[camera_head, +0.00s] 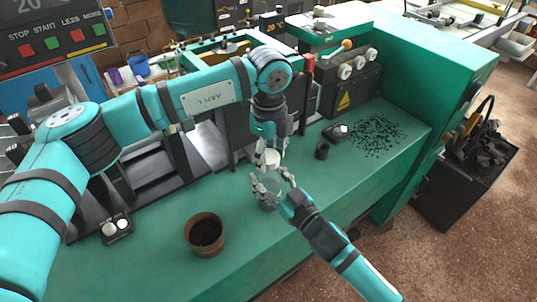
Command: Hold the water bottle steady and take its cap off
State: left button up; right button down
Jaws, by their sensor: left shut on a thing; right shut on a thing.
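The water bottle (268,202) stands on the green bench, clear and mostly hidden behind my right gripper. My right gripper (268,187) comes in from the lower right and is shut around the bottle's body. The white cap (270,158) is at the top of the bottle. My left gripper (268,160) reaches down from above and is shut on the cap. I cannot tell whether the cap still touches the bottle's neck.
A brown pot (205,234) with dark contents stands left of the bottle on the green bench (150,262). A small switch box (115,228) sits at left. Green machinery rises behind.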

aim_at(269, 156)
pick_arm(q)
jog(key=shift+r, duration=0.95)
jog(key=shift+r, duration=2)
pick_arm(e)
jog(key=shift+c, duration=1.8)
grip_release()
jog(key=shift+o, duration=0.2)
jog(key=shift+s+d, duration=0.1)
